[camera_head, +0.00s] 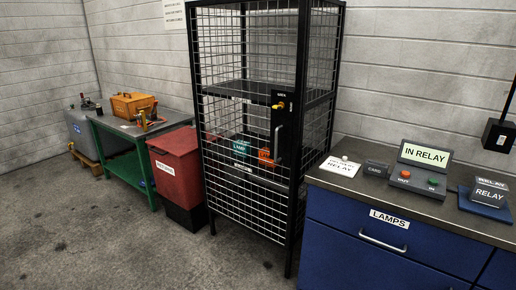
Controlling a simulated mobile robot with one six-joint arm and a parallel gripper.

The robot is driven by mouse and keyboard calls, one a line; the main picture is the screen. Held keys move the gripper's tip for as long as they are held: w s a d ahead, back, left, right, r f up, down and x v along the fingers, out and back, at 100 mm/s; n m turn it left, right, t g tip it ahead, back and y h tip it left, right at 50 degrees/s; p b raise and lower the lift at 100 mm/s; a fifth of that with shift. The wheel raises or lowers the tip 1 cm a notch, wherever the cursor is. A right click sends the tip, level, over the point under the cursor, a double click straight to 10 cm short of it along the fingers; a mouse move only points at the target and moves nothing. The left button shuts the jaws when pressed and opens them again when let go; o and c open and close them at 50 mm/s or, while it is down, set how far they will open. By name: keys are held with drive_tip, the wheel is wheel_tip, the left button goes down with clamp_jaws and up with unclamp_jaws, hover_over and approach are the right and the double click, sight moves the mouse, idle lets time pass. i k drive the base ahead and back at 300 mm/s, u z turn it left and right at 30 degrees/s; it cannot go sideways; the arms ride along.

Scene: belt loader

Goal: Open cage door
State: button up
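The cage (246,82) is a tall black frame with wire-mesh sides, standing in the middle of the view against the block wall. Its mesh door (235,205) on the front looks closed. A dark lock plate with a black upright handle (279,135) sits at the door's right side. A small yellow part (278,106) shows on the plate under a small white label. Behind the mesh are a shelf, a teal item (239,147) marked LAMP and an orange item (265,158). My gripper is not in view.
A blue cabinet (345,240) labelled LAMPS, with relay boxes on its grey top, stands close right of the cage. A red bin (178,170) stands close left. Further left are a green bench (124,167) and a grey tank (80,128). Floor (110,240) in front is clear.

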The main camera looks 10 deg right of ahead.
sight(285, 123)
drive_tip(key=u, duration=0.2)
drive_tip(key=i, duration=0.9)
drive_tip(key=z, duration=1.15)
drive_tip(key=k, duration=0.15)
drive_tip(key=u, duration=3.05)
drive_tip(key=k, duration=0.2)
drive_tip(key=z, duration=0.2)
